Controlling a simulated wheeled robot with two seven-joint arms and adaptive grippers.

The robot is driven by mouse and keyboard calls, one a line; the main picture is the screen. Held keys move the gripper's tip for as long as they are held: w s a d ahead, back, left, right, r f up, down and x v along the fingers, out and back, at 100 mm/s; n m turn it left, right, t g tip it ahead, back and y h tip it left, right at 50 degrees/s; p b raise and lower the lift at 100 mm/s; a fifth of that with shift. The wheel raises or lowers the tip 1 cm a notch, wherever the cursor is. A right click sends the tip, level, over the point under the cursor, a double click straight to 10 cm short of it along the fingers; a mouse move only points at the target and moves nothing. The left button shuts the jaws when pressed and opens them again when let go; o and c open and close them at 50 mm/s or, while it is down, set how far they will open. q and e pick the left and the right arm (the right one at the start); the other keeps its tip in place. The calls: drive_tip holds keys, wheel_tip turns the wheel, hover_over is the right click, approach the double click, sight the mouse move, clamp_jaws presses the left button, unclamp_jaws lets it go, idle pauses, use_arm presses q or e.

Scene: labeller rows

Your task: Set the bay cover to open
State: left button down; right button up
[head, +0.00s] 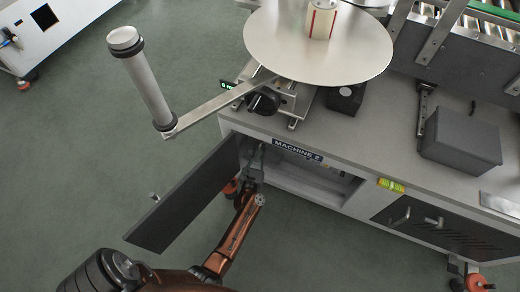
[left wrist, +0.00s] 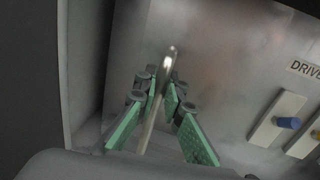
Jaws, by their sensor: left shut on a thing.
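The bay cover (head: 185,198) is a dark flat panel at the left end of the cabinet marked MACHINE 2. It stands swung out from the bay opening (head: 318,178), with a small metal handle (head: 154,197) near its outer end. My left gripper (head: 254,158) is at the left part of the bay opening, close to the cover's inner edge. In the left wrist view its green-padded fingers (left wrist: 166,98) are shut on a shiny metal rod (left wrist: 168,62). What the rod's far end joins is hidden. My right gripper is not in view.
A dark slotted panel (head: 445,232) with handles sits shut at the right. A steel disc (head: 318,45) and a roller arm (head: 205,110) stand above the cabinet. Blue-knobbed switches (left wrist: 287,123) show in the wrist view. The floor (head: 80,130) left of the cover is clear.

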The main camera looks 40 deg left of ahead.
use_arm(q)
drive_tip(key=a, duration=0.2)
drive_tip(key=s+a, duration=0.1)
drive_tip(key=a, duration=0.2)
drive_tip(key=shift+s, duration=0.1)
drive_tip(key=c, duration=2.3)
unclamp_jaws()
drive_tip(key=shift+d, duration=0.1)
drive_tip(key=shift+c, duration=0.2)
drive_tip(key=shift+o, duration=0.2)
drive_tip(key=v, duration=0.7)
drive_tip(key=shift+s, duration=0.2)
drive_tip(key=shift+d, duration=0.15)
